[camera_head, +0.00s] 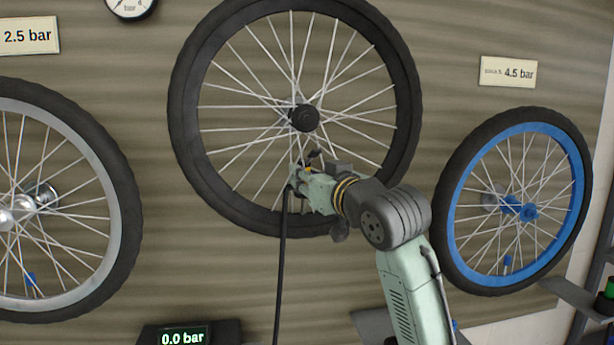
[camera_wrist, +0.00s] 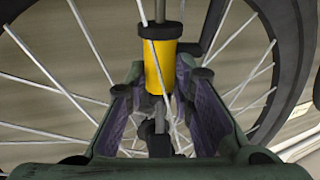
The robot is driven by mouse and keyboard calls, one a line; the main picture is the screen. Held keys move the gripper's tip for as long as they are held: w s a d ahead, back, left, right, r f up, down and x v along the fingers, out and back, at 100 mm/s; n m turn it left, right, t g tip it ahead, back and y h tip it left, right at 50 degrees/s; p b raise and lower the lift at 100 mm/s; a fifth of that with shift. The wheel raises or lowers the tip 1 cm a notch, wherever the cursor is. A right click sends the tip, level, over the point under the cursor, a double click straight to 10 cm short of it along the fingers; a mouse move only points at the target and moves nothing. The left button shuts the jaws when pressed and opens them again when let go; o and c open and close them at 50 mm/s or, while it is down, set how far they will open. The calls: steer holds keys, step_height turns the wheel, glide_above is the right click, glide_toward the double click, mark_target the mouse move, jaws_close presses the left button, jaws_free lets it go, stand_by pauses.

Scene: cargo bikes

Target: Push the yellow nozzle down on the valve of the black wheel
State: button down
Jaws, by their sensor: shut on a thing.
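The black wheel (camera_head: 186,115) hangs on the wall, with its black hub at the centre. My gripper (camera_head: 303,180) is in front of its lower spokes, between hub and rim. In the wrist view, the yellow nozzle (camera_wrist: 159,66), a yellow cylinder with a black collar, stands between the fingertips of my gripper (camera_wrist: 160,80), which are shut on it. A thin spoke crosses the nozzle. In the head view the nozzle is mostly hidden by my gripper. A grey pin-like piece shows below the nozzle in the wrist view; I cannot tell whether it is the valve.
A black hose (camera_head: 282,265) hangs from my gripper. A grey-rimmed wheel (camera_head: 122,190) is at left and a blue-rimmed wheel (camera_head: 452,215) at right. A display (camera_head: 184,337) reads 0.0 bar. Signs read 2.5 bar (camera_head: 28,36) and 4.5 bar (camera_head: 509,72).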

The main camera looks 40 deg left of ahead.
stand_by(0.4)
steer(key=c, duration=1.3)
jaws_free()
steer(key=shift+o, duration=0.5)
steer(key=shift+f, duration=0.1)
steer(key=shift+d, duration=0.1)
steer(key=v, duration=0.9)
steer(key=shift+s+d+b, duration=0.25)
steer(key=shift+d+b, duration=0.1)
